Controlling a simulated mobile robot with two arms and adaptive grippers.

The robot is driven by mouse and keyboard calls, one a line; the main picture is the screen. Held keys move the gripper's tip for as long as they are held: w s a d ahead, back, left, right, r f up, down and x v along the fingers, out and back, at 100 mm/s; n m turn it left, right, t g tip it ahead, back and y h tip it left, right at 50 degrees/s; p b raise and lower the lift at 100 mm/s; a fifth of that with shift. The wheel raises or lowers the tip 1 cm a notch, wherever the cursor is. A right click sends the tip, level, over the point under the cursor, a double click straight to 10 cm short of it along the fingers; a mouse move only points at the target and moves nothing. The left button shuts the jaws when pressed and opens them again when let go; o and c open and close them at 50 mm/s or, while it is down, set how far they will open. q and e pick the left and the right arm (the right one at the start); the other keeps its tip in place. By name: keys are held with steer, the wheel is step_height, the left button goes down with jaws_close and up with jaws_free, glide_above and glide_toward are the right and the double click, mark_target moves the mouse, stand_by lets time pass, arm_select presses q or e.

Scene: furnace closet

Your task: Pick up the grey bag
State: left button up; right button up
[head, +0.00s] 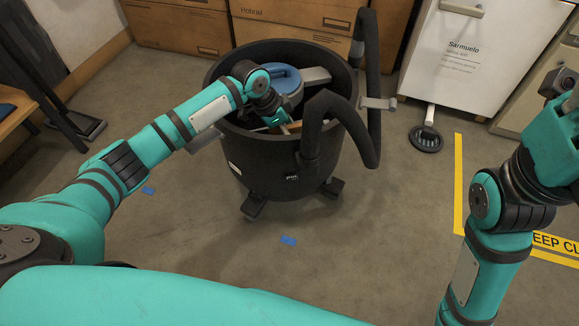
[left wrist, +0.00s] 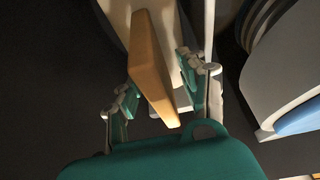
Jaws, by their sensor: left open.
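I cannot make out anything that is clearly a grey bag. A large black bin (head: 265,175) stands on the floor, and my left arm reaches over its rim. My left gripper (head: 282,122) is down inside the bin, mostly hidden by my wrist. In the left wrist view its open fingers (left wrist: 166,95) stand on either side of a tan, block-like piece (left wrist: 153,60), with visible gaps. A pale grey-white surface (left wrist: 118,12) lies behind that piece. My right arm is raised at the right edge of the head view; its fingertips are out of frame.
A blue-lidded round container (head: 286,80) and a flat grey piece (head: 316,75) are also in the bin. A thick black hose (head: 345,105) loops over its right side. Cardboard boxes (head: 290,15) stand behind, a white cabinet (head: 465,60) at right.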

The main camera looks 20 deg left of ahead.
arm_select(q)
steer(key=shift+d+f, duration=0.1)
steer(key=shift+f, duration=0.2)
steer(key=shift+w, duration=0.1)
jaws_close()
steer(key=shift+r, duration=0.1)
